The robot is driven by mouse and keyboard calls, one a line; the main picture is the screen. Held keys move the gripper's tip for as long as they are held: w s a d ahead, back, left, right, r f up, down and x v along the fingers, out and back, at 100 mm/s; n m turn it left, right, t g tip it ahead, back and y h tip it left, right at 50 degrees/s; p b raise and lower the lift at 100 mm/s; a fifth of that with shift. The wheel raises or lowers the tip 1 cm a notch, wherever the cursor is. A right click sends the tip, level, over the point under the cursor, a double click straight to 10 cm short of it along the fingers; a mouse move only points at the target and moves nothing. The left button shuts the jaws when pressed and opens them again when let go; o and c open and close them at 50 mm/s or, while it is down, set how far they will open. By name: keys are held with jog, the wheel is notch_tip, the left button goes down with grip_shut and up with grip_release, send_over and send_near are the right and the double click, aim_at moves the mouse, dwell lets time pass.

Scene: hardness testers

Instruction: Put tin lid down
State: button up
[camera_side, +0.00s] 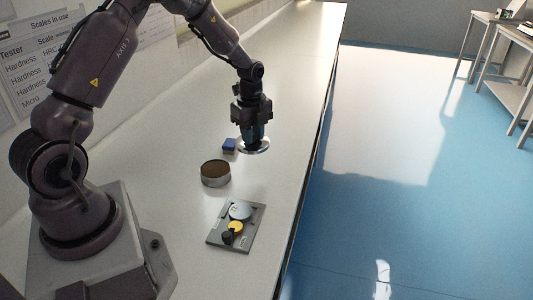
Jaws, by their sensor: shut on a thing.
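The tin lid (262,148) is a shiny silver disc. It shows under my gripper (254,138), which points down and is shut on it. The lid looks roughly level; I cannot tell whether it hovers over the bench or touches it. The fingertips and the grasped part are partly hidden by the gripper body.
A grey plate (222,238) with a silver disc, a yellow disc and a black knob lies nearer the camera. The pale bench (180,130) is clear at left; its right edge (300,200) drops to a blue floor.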

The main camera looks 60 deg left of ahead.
send_over(267, 162)
jog(key=f, duration=0.6)
jog(key=shift+s+d+f, duration=0.1)
jog(key=shift+s+f, duration=0.05)
jog(key=shift+s, duration=0.05)
jog(key=shift+w+f, duration=0.1)
jog(key=shift+f, duration=1.5)
jog(key=shift+f, duration=0.2)
jog(key=o, duration=0.9)
jog(key=shift+r, duration=0.15)
